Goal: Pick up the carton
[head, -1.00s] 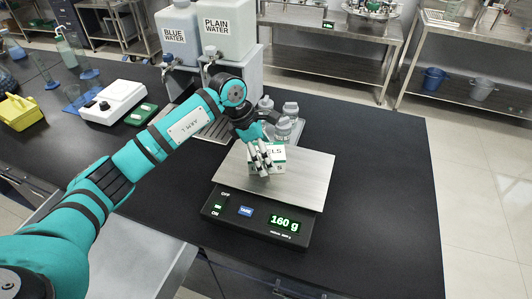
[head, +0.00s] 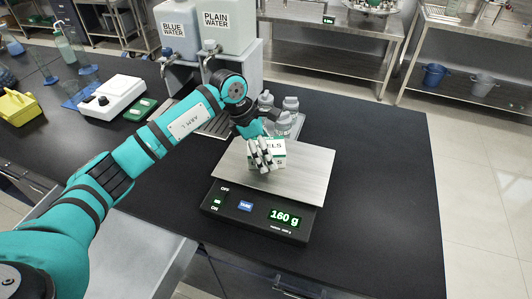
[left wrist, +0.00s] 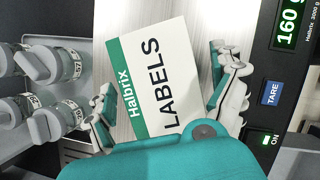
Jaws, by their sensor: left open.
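The carton (left wrist: 158,75) is a white box with a green band, marked "Halbrix LABELS". It sits on the metal pan of the scale (head: 305,175), whose display reads 160 g. In the head view the carton (head: 278,153) is partly hidden by my left gripper (head: 262,160). In the left wrist view my left gripper (left wrist: 168,100) is open, with one finger on each side of the carton and visible gaps between fingers and box. My right gripper is not in view.
Several small capped bottles (left wrist: 55,65) stand just behind the pan, close to my left gripper. Two water tanks (head: 228,30) stand farther back. A white device (head: 113,97) and a yellow holder (head: 18,107) are at the left. The black bench (head: 385,180) is clear at the right.

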